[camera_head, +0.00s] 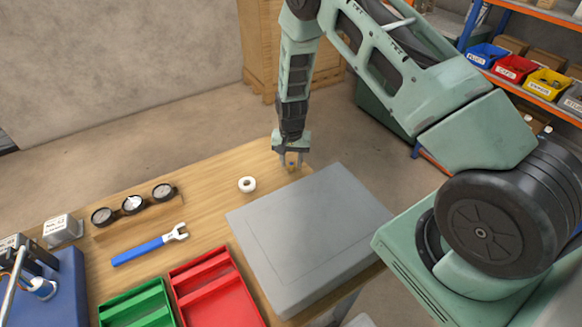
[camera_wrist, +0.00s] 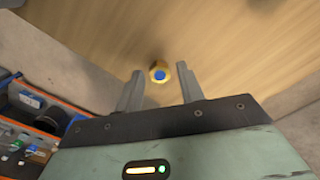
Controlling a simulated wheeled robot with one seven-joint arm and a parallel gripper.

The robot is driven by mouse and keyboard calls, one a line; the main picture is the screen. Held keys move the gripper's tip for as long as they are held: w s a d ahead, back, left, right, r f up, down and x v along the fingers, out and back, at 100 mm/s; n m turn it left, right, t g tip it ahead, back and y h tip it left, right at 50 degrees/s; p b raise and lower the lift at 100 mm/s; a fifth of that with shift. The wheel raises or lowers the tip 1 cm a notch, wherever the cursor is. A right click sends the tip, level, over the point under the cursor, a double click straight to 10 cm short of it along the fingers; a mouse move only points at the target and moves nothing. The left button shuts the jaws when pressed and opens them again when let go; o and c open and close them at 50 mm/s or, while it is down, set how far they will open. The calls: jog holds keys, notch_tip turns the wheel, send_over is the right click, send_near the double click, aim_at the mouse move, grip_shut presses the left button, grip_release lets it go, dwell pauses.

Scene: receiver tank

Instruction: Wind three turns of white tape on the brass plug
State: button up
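The brass plug (camera_wrist: 158,72) shows in the wrist view as a small gold piece with a blue centre, over the wooden bench top. In the head view it is a small gold spot near the bench's far right corner, partly hidden by my fingers. My gripper (camera_head: 290,163) points down there. In the wrist view my gripper (camera_wrist: 160,86) has its fingers wide apart, with the plug in line with the gap and clear space on both sides. A roll of white tape (camera_head: 247,185) lies flat on the bench, left of my gripper and nearer the camera.
A grey case (camera_head: 310,235) takes up the bench's right side, close to my gripper. A blue-handled wrench (camera_head: 150,246), a rack of gauges (camera_head: 133,204), a green tray (camera_head: 137,306) and a red tray (camera_head: 215,290) lie left. Bare wood surrounds the tape.

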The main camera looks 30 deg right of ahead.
aim_at(291, 164)
grip_shut()
jog(key=shift+r+p, duration=1.95)
jog(key=shift+r, duration=1.1)
